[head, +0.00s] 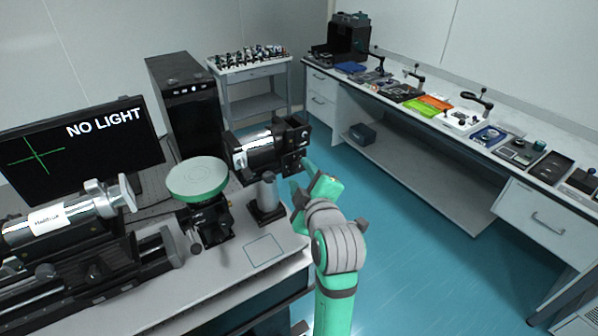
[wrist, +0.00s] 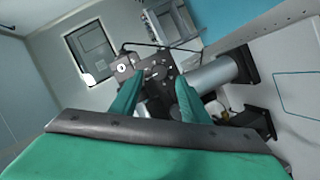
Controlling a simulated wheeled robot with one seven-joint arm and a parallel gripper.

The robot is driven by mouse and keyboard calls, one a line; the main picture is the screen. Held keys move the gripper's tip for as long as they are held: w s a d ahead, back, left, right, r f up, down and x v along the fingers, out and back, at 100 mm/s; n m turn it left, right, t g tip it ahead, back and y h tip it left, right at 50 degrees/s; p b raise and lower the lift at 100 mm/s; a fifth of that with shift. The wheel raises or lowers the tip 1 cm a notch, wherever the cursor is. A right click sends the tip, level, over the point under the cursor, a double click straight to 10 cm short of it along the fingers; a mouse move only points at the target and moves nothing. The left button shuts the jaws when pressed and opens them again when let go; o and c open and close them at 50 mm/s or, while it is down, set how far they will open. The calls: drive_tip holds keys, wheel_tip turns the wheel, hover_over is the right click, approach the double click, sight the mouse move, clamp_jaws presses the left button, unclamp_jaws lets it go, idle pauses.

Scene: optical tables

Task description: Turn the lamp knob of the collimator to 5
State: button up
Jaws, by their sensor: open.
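The collimator (head: 262,150) is a black and silver barrel on a post at the right end of the near optical table. Its dark rear end faces my gripper (head: 300,174), which is just to its right. In the wrist view the rear box of the collimator (wrist: 158,88) shows between and beyond the two green fingers of my gripper (wrist: 160,78). The fingers are apart, with no object held. Small marks and a round white spot show on the box. I cannot make out the lamp knob's setting, nor whether a finger touches the box.
A monitor (head: 80,146) reads "NO LIGHT" with a green cross. A green round platform (head: 197,177) and a silver tube instrument (head: 62,216) stand left of the collimator. A black PC tower (head: 186,100) is behind. Blue floor (head: 420,235) is clear to the right.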

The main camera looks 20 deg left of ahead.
sight(297, 167)
drive_tip(key=shift+x, duration=1.3)
drive_tip(key=shift+c, duration=0.4)
clamp_jaws()
drive_tip(key=c, duration=1)
unclamp_jaws()
